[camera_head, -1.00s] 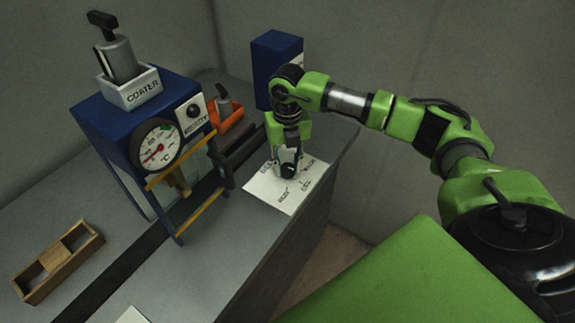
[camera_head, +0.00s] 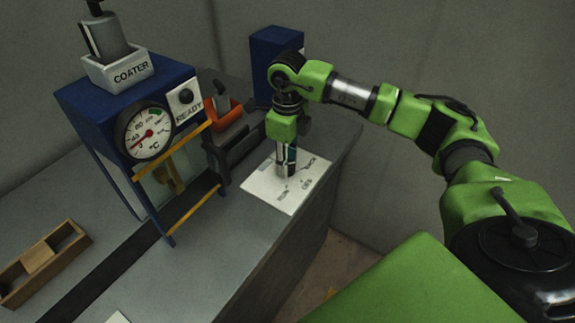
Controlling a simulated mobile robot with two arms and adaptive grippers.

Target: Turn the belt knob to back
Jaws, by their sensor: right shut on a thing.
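The white belt panel (camera_head: 262,186) lies on the counter's right end, with small printed marks around its middle. The belt knob is at the panel's middle, hidden by my right gripper. My right gripper (camera_head: 287,170) points straight down over the panel and is shut on the knob. One printed word on the panel's far right side looks like BACK, but the lettering is small. My left gripper is not in view.
The blue coater frame (camera_head: 80,100) with its dial gauge (camera_head: 149,133) stands left of the panel. A dark block, an orange tray (camera_head: 222,120) and a blue box (camera_head: 277,48) are behind. A wooden tray (camera_head: 70,240) lies at the left.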

